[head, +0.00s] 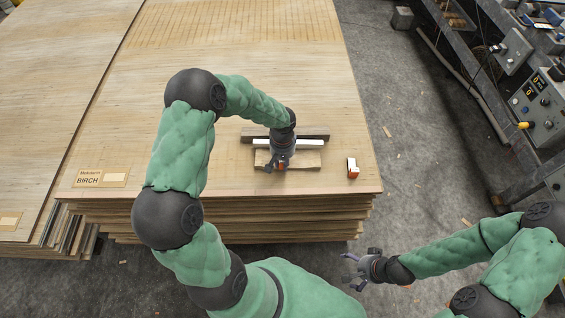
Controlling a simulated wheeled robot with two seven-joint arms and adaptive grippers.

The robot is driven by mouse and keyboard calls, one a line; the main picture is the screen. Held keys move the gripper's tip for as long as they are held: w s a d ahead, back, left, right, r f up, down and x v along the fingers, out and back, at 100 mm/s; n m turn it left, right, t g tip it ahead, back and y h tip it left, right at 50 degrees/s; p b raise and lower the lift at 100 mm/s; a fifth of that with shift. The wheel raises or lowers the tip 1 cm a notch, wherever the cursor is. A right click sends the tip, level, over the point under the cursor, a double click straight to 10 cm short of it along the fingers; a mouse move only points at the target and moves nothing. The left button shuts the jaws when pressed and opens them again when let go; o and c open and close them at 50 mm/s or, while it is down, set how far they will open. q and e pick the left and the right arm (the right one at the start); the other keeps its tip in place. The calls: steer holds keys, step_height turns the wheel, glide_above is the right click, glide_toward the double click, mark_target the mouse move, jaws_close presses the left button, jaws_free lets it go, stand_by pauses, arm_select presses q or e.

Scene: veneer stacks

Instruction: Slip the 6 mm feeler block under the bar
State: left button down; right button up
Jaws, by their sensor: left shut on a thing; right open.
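The pale white bar (312,143) lies crosswise on the veneer stack, between a dark wood strip behind it and a lighter board in front. My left gripper (275,167) reaches down over the bar's middle and hides part of it. Its fingertips are just in front of the bar, over the lighter board. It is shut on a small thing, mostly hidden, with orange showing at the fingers. My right gripper (351,270) is open and empty, in front of the stack.
The lighter board (305,160) and dark wood strip (315,131) lie beside the bar. A BIRCH label (101,178) is at the stack's front left. The veneer stack (230,190) ends at its front and right edges. Machinery with a control panel (540,105) stands at right.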

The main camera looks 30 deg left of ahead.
arm_select(q)
steer(key=shift+w+a, duration=0.2)
steer(key=shift+w, duration=0.2)
steer(key=c, duration=1)
jaws_free()
steer(key=shift+o, duration=0.2)
steer(key=shift+r, duration=0.1)
step_height(320, 180, up, 12)
